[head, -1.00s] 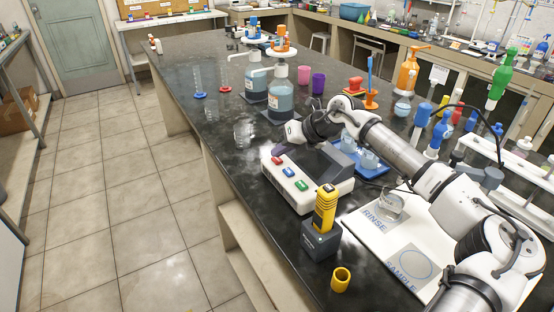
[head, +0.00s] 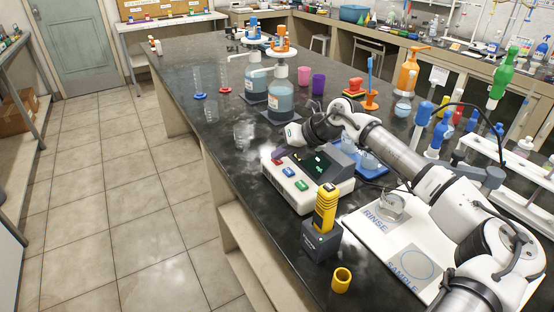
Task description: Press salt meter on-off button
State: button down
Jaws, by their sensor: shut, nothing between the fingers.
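The salt meter looks to be the white bench console (head: 307,199) near the front edge of the dark bench. My gripper (head: 285,150) is at the console's far left end, close above or at the red button. It is shut and empty. Its fingertips are small and dark here, so I cannot tell whether they touch the button.
A yellow handheld device (head: 325,208) stands in a dark holder in front of the console, with a yellow cup (head: 341,279) nearby. A white mat (head: 385,245) marked RINSE and SAMPLE lies to the right. Dispenser bottles (head: 281,95) stand behind my gripper.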

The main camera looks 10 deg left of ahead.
aim_at(281, 161)
jog(key=shift+r+p, duration=0.35)
jog(key=shift+r, duration=0.5)
jog(key=shift+r+p, duration=1.3)
jog(key=shift+r, duration=1.25)
jog(key=shift+f, duration=0.1)
